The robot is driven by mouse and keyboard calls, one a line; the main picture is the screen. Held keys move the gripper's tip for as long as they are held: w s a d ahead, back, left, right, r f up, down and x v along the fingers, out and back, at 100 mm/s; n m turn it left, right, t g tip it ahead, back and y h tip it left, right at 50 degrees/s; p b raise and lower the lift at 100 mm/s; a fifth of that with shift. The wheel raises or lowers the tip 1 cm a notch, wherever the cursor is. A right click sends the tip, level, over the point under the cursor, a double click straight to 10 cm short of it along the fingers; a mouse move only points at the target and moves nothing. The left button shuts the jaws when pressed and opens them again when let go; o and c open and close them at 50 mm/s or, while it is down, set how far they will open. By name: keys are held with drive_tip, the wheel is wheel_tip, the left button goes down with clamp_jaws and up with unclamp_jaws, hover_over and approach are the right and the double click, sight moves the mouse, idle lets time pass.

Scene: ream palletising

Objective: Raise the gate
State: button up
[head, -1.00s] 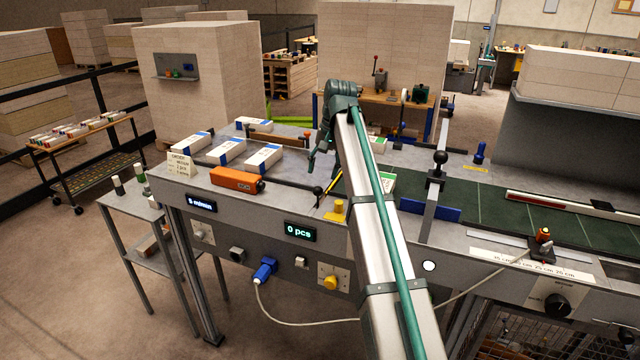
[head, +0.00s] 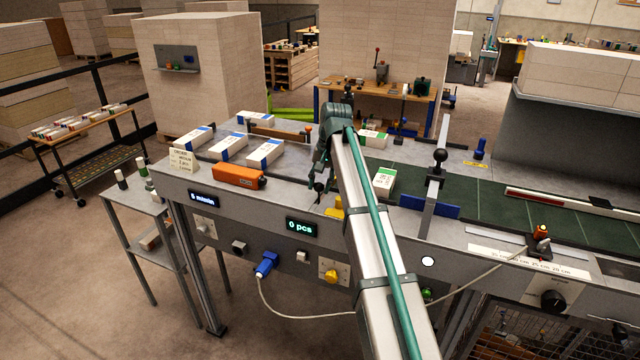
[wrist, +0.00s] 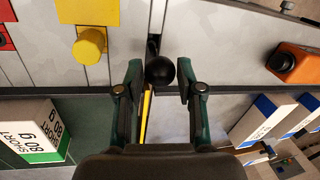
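A black ball knob (wrist: 160,71) shows in the wrist view, with a narrow yellow bar (wrist: 146,105) running behind it; I take these as the gate's handle and edge. My gripper (wrist: 159,82) is open, with one finger on each side of the knob and a small gap visible to each. In the head view my gripper (head: 321,188) is down at the front edge of the table, left of the green conveyor belt (head: 480,205). The knob is small there, and most of the bar is hidden by my arm.
A yellow knob (wrist: 90,46) and an orange device (wrist: 297,62) flank the gripper. White reams with blue bands (head: 229,147) lie to the left. A green-labelled ream (head: 384,180) lies on the belt. A post with a black ball (head: 439,156) and blue plate (head: 430,206) stands right.

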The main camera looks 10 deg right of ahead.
clamp_jaws()
drive_tip(key=shift+w+r+p, duration=0.15)
drive_tip(key=shift+r+p, duration=0.3)
drive_tip(key=shift+r, duration=1.05)
drive_tip(key=o, duration=0.5)
unclamp_jaws()
drive_tip(key=shift+r, duration=0.15)
drive_tip(key=shift+o, duration=0.2)
wheel_tip(320, 180, up, 12)
drive_tip(key=s+d, duration=0.1)
drive_tip(key=d, duration=0.1)
drive_tip(key=shift+f, duration=0.25)
